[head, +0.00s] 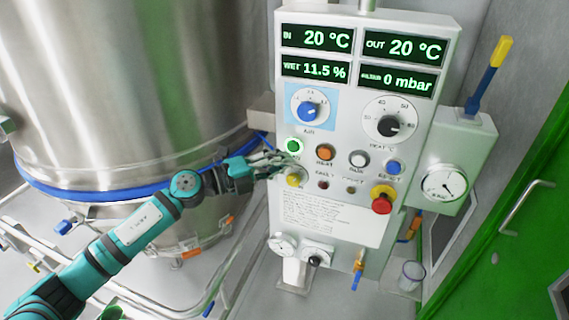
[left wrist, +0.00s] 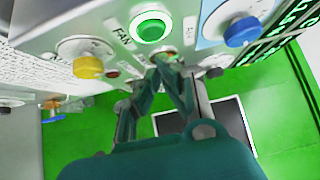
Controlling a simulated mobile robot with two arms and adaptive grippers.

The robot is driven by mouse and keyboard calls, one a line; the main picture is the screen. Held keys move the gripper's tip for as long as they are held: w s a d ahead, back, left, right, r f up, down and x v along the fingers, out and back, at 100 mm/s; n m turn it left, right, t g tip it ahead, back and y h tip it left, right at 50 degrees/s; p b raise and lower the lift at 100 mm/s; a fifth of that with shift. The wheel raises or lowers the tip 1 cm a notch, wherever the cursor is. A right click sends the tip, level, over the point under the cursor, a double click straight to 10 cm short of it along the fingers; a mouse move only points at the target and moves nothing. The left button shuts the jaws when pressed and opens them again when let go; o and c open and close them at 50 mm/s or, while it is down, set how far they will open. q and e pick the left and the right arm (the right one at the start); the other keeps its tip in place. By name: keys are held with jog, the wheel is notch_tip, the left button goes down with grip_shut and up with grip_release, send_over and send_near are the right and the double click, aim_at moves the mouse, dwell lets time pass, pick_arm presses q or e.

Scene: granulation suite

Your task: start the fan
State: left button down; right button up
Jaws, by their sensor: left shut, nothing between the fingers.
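The control panel (head: 318,210) is a white upright box beside the steel vessel. Its green button (head: 293,145) sits at the left of the button row, under the blue knob. In the left wrist view the green button (left wrist: 151,26) has a pale ring and the label FAN (left wrist: 122,36) next to it. Contact cannot be told. My right gripper is not in view.
The orange button (head: 324,152), white button (head: 358,158) and blue reset button (head: 393,167) continue the row. A yellow knob (head: 294,178) lies below the gripper, and a red emergency stop (head: 381,204) at lower right. The steel vessel (head: 120,90) stands left. Displays read 20 °C, 11.5 %, 0 mbar.

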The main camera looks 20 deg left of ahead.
pick_arm(q)
jog(key=b+v, duration=0.5)
jog(key=v, duration=0.5)
jog(key=shift+s, duration=0.2)
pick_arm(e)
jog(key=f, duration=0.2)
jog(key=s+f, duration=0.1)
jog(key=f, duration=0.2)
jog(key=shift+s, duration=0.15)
pick_arm(q)
jog(key=shift+d+r, duration=0.1)
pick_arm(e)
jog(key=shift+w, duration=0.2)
